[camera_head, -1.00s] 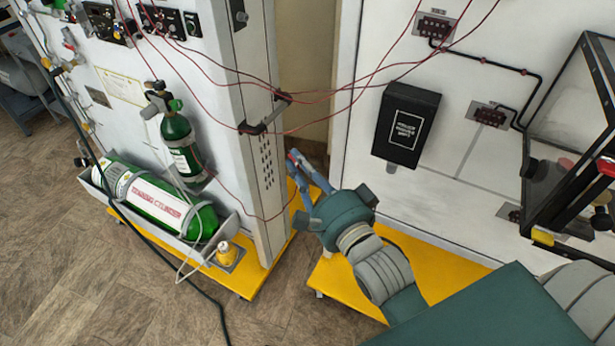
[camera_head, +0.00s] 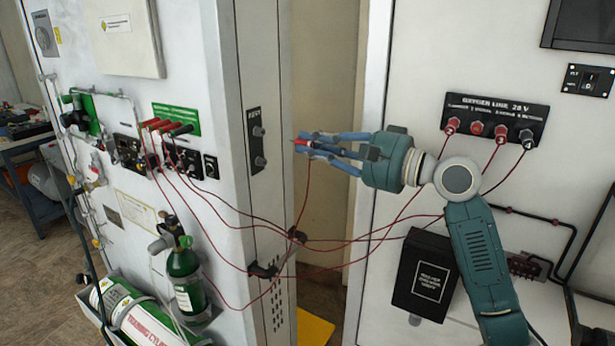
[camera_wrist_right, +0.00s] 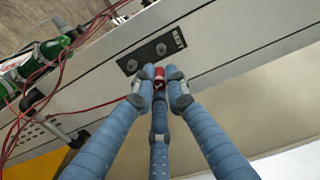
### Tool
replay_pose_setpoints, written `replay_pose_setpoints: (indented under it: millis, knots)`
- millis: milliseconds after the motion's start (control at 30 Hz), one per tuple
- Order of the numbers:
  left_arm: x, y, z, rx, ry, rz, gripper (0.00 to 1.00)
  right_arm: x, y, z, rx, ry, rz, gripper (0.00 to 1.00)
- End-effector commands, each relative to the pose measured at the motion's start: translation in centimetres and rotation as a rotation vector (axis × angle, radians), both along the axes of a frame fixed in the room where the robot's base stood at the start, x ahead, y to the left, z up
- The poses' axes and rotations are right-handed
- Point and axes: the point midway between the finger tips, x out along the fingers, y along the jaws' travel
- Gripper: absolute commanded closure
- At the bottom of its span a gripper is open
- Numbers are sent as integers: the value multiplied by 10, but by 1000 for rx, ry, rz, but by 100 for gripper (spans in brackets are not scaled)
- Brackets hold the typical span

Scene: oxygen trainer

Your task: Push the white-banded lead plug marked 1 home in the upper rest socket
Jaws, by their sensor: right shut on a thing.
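The lead plug (camera_head: 301,144) is red, with a thin red lead hanging from it. Its white band and number cannot be made out. My right gripper (camera_head: 303,146) is shut on it, fingers pointing left towards the narrow cabinet face. In the right wrist view the plug (camera_wrist_right: 159,74) sits between the blue fingertips. The black rest plate on that face has an upper rest socket (camera_head: 258,131) and a lower socket (camera_head: 260,162). The plug is apart from the plate, right of the upper socket. In the wrist view the upper socket (camera_wrist_right: 161,49) lies just beyond the plug. My left gripper is out of view.
Red leads droop across the gap between the cabinets and gather at a black bracket (camera_head: 264,270). Several plugs stand in the left panel (camera_head: 165,127) and in the oxygen line panel (camera_head: 494,119).

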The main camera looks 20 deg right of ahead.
Motion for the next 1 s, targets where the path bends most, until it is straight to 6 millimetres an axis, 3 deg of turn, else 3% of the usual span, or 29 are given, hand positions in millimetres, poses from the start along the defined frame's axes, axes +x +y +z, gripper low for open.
replay_pose_setpoints:
  millis: [533,1000]
  knots:
    - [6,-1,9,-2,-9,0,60,-3,-2,7,-1,2,10,100]
    - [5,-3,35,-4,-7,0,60,32,26,8,1,1,9,100]
